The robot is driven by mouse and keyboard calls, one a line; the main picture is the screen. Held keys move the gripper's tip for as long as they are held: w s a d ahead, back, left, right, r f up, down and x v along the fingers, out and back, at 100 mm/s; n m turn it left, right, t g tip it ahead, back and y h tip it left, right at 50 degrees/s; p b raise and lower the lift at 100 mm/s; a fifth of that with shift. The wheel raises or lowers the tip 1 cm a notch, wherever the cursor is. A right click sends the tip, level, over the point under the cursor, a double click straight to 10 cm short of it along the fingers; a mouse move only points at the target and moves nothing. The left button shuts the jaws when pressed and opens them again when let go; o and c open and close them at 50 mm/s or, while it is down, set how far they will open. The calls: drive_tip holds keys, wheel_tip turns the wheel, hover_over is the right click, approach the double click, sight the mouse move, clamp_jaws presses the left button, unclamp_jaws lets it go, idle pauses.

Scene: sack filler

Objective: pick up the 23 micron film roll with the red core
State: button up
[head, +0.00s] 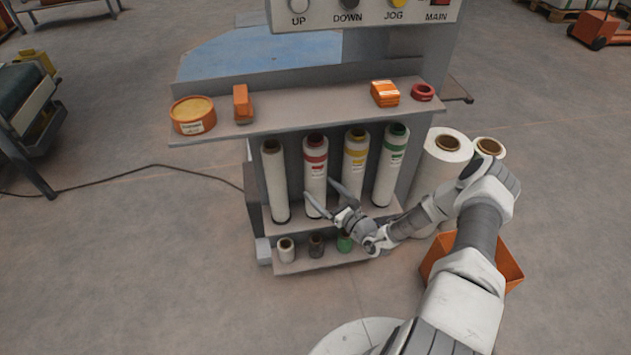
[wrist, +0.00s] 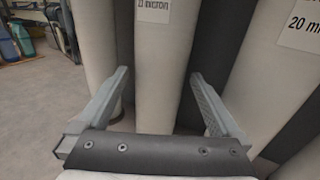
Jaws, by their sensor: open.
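The film roll with the red core and red band (head: 315,163) stands upright in the rack, second from the left. My gripper (head: 318,187) is open in front of its lower half, with one finger towards each side. In the wrist view a white roll (wrist: 155,85) stands between the open fingers of my gripper (wrist: 160,73), apart from both. Its label ends in "micron"; the number is cut off at the top edge. The roll's top and core are out of the wrist view.
A brown-core roll (head: 275,185) stands left; yellow-band (head: 354,165) and green-band (head: 390,170) rolls stand right. A shelf (head: 285,112) juts out above them. A lower ledge (head: 300,264) holds small spools. A roll labelled "20 mi…" (wrist: 285,75) is close beside the right finger.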

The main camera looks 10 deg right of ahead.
sight(315, 183)
drive_tip(key=b+x, duration=0.1)
drive_tip(key=x, duration=0.2)
drive_tip(key=shift+w+a, duration=0.15)
drive_tip(key=shift+w, duration=0.2)
clamp_jaws()
drive_tip(key=shift+r, duration=0.1)
